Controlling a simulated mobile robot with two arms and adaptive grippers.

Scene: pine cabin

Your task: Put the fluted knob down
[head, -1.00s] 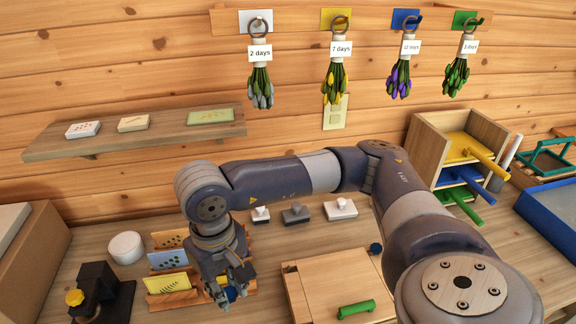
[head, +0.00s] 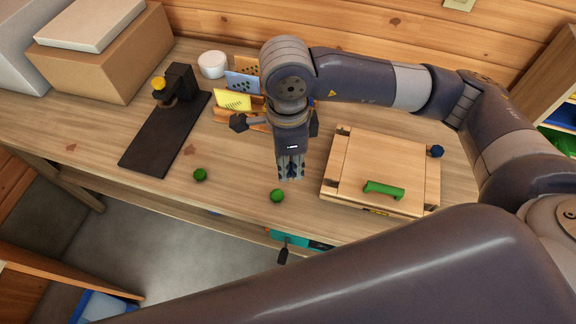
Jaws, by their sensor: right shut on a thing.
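My right gripper (head: 290,172) points down over the front part of the wooden workbench (head: 240,175). It is shut on a small dark blue thing (head: 292,166), seemingly the fluted knob, mostly hidden between the fingers. I cannot tell whether it touches the bench. A round green knob (head: 277,195) lies just in front of the gripper, and another green knob (head: 200,174) lies to the left. A dark blue knob (head: 437,151) is at the right side of the wooden box. My left gripper is not in view.
The wooden box (head: 375,160) with a green handle (head: 384,190) stands to the right. A card rack (head: 222,116) is behind the gripper. A black stand (head: 165,133) is at the left.

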